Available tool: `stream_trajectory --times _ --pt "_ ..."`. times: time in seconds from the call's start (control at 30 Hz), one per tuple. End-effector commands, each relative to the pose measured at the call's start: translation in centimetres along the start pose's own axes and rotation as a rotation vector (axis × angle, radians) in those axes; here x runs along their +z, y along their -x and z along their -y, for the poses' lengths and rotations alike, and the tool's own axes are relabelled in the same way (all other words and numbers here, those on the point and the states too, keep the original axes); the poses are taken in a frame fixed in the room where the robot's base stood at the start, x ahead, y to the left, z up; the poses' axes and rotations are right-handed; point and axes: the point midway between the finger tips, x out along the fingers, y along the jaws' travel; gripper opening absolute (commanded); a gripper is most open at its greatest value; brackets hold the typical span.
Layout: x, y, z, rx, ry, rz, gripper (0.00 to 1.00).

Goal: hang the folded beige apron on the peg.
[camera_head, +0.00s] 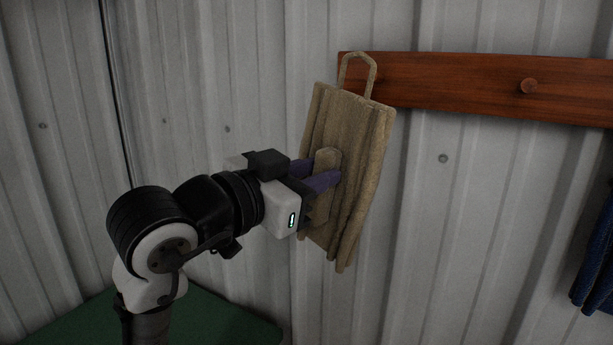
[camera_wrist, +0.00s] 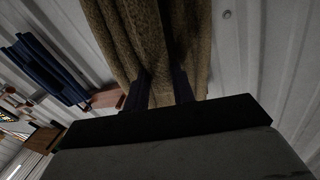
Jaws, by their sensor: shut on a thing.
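The folded beige apron (camera_head: 358,135) hangs in my gripper, slightly tilted, with its loop (camera_head: 358,62) standing up at the top. My gripper (camera_head: 326,178) is shut on a raised fold at the middle of the apron. The apron also fills the upper middle of the wrist view (camera_wrist: 120,40), between and around the dark fingers (camera_wrist: 160,92). In the head view the loop overlaps the left end of a reddish wooden rail (camera_head: 450,88). Whether another peg is behind the apron or loop is hidden.
A ribbed pale metal wall (camera_head: 460,220) stands behind the rail. A dark blue cloth (camera_head: 595,260) hangs at the right edge, and a blue cloth also shows in the wrist view (camera_wrist: 48,68). A green surface (camera_head: 215,325) lies low at the left.

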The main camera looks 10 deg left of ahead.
Motion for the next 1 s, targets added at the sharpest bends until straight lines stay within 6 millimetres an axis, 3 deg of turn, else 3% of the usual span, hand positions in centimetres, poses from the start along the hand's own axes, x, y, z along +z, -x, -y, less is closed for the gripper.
stream_trajectory --times 1.0 --pt "1.1 -5.8 1.3 0.001 0.0 -0.001 0.0"
